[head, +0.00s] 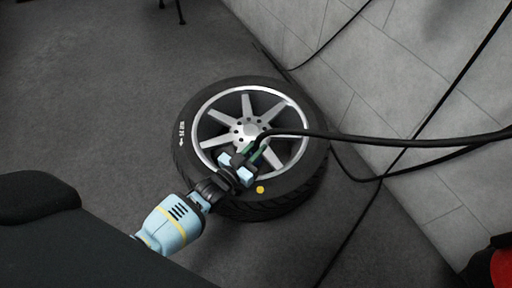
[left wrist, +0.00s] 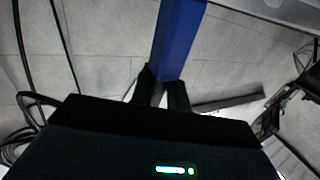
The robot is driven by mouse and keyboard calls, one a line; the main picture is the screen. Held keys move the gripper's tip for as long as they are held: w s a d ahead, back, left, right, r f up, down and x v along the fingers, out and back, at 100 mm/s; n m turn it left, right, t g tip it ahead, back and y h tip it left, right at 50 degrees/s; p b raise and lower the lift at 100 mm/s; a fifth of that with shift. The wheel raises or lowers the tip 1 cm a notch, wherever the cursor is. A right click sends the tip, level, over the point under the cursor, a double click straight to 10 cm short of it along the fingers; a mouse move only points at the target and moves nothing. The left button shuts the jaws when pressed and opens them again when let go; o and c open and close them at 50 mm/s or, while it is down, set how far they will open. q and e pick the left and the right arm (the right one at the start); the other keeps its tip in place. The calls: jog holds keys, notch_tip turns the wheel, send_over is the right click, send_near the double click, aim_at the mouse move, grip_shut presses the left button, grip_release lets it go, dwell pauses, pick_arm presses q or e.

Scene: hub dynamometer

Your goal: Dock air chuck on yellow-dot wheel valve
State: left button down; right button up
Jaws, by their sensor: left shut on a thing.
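A wheel (head: 186,150) with a black tyre and silver spoked rim lies flat on the grey floor in the head view. A yellow dot (head: 260,190) marks its near sidewall. My left gripper (head: 247,165) is over the near side of the rim, just up and left of the dot. It is shut on the air chuck (head: 257,151), a small part with green showing, joined to a black hose (head: 350,137). The valve cannot be made out; the gripper and chuck cover that part of the rim. My right gripper is not in view.
The hose runs right across the wheel toward the tiled wall (head: 400,90). Dark cables hang along that wall. A red and black object (head: 497,265) stands at the lower right. Floor left of the wheel is clear.

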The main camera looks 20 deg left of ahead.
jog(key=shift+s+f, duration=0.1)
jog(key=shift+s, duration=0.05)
pick_arm(q)
jog(key=shift+r, duration=0.1)
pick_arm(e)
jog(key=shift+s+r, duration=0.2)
pick_arm(q)
jog(key=shift+r+p, duration=0.35)
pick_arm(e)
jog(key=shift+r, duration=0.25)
pick_arm(q)
jog(key=shift+r, duration=0.2)
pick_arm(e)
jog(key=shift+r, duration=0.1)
pick_arm(q)
jog(key=shift+r, duration=0.1)
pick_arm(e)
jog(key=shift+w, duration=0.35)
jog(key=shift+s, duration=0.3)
pick_arm(q)
jog(key=shift+f, duration=0.3)
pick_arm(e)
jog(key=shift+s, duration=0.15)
pick_arm(q)
jog(key=shift+f, duration=0.35)
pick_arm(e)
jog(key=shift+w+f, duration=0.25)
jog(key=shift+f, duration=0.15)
